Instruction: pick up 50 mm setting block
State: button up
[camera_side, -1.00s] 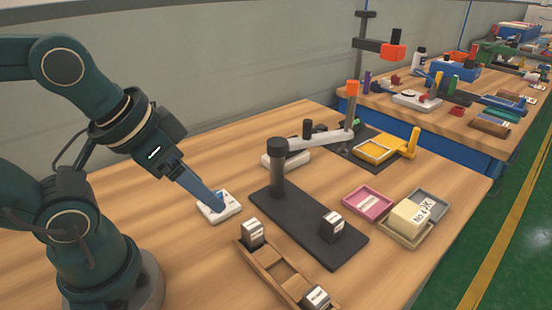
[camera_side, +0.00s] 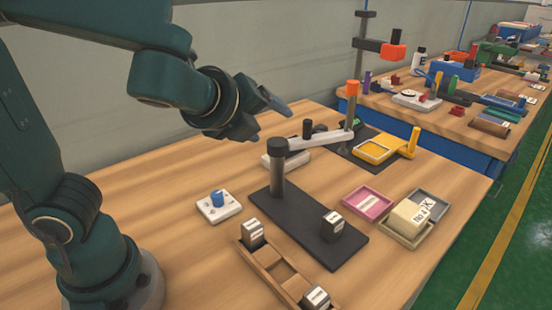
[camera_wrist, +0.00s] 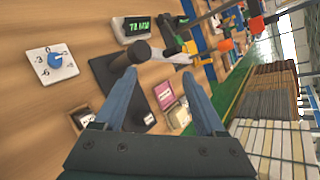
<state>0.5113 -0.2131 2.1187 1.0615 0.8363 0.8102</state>
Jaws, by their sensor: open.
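Three small dark blocks with white labelled faces are in the side view; the labels are too small to read, so I cannot tell which is the 50 mm setting block. One block (camera_side: 252,234) stands at the far end of the wooden rack (camera_side: 272,267). Another block (camera_side: 316,298) sits at the rack's near end. A third block (camera_side: 332,226) stands on the black base plate (camera_side: 290,205) with the post. My gripper (camera_side: 277,104) is raised well above the table, open and empty. Its two blue fingers (camera_wrist: 158,80) are spread apart in the wrist view.
A white dial plate with a blue knob (camera_side: 217,199) lies left of the black post (camera_side: 277,168). A pink tray (camera_side: 367,202) and a cream block (camera_side: 409,217) in a tray stand right. A yellow fixture (camera_side: 375,151) is behind. Bare table lies at front right.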

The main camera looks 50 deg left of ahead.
jog(key=w+d+m+t+h, duration=0.1)
jog(key=w+d+m+t, duration=0.1)
jog(key=w+d+m, duration=0.3)
jog(key=m+t+h, duration=0.1)
jog(key=m+h, duration=0.2)
jog(key=m, duration=0.6)
send_over(328, 226)
jog(key=f, duration=1.8)
jog(key=shift+s, duration=0.4)
jog(key=shift+x, duration=2.55)
grip_shut()
